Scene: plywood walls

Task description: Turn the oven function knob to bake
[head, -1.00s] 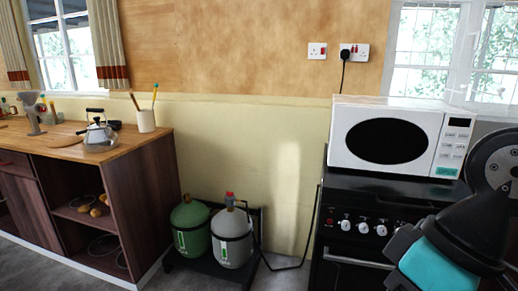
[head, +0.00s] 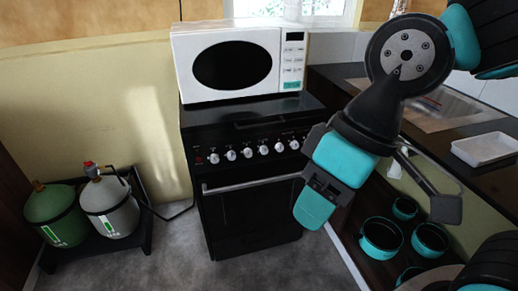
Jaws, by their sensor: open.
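The black oven (head: 250,215) stands in the middle of the head view, its door shut under a silver handle (head: 250,184). A row of several white knobs (head: 247,153) runs along its front panel. Their markings are too small to read, so I cannot tell which is the function knob or where it points. My gripper (head: 385,185) hangs at the right, in front of the oven's right side and the counter, apart from the knobs. It is open and empty; one dark finger shows to the right, and the rest is partly hidden by my teal wrist.
A white microwave (head: 238,62) sits on the oven. Green and grey gas cylinders (head: 110,207) stand at the left. A counter (head: 480,125) at the right holds a white tray (head: 485,148), with teal pots (head: 381,237) on a shelf below. Floor before the oven is clear.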

